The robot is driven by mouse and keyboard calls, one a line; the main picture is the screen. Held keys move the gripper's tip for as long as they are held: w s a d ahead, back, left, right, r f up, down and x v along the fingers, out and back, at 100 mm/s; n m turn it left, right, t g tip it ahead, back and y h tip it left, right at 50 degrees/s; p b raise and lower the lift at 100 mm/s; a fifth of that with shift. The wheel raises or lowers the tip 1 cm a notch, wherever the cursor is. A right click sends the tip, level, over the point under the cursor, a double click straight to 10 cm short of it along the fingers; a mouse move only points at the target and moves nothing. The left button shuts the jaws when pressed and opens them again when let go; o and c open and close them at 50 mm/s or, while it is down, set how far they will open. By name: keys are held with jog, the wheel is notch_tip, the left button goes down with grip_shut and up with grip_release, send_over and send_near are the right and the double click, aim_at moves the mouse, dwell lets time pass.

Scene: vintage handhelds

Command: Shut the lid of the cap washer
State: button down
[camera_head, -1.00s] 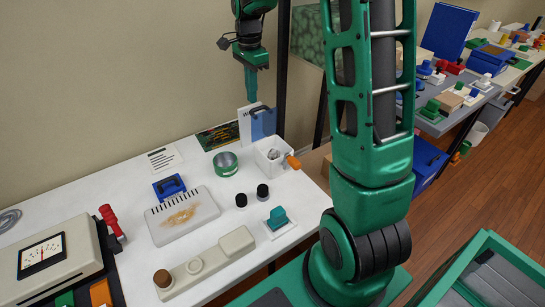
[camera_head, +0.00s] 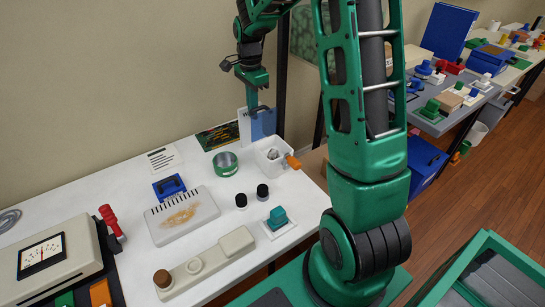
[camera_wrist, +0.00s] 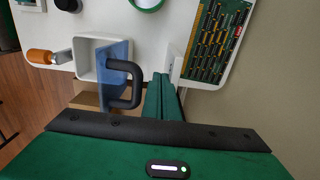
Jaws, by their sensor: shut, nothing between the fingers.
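The cap washer is a white open-topped box (camera_head: 272,152) with an orange handle (camera_head: 293,162), at the back right of the white table. Its translucent blue lid (camera_head: 262,124) stands upright, open, at the box's back edge, with a black loop handle (camera_head: 258,109). In the wrist view the box (camera_wrist: 87,66), lid (camera_wrist: 113,52) and handle (camera_wrist: 137,84) show left of the fingers. My gripper (camera_head: 252,106) is shut and empty, low behind the lid on the wall side. Its green fingers (camera_wrist: 162,82) are close beside the handle; I cannot tell whether they touch.
A green round tin (camera_head: 225,163) and two black-topped knobs (camera_head: 262,191) are in front. The wall is close behind.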

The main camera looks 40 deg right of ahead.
aim_at(258, 109)
jog(key=shift+s+r, duration=0.3)
jog(key=shift+r, duration=0.05)
jog(key=shift+s, duration=0.1)
jog(key=shift+s+r, duration=0.5)
jog(key=shift+s, duration=0.1)
jog(key=shift+s+r, duration=0.2)
jog(key=shift+s, duration=0.2)
jog(key=shift+s+r, duration=0.15)
jog(key=shift+s, duration=0.25)
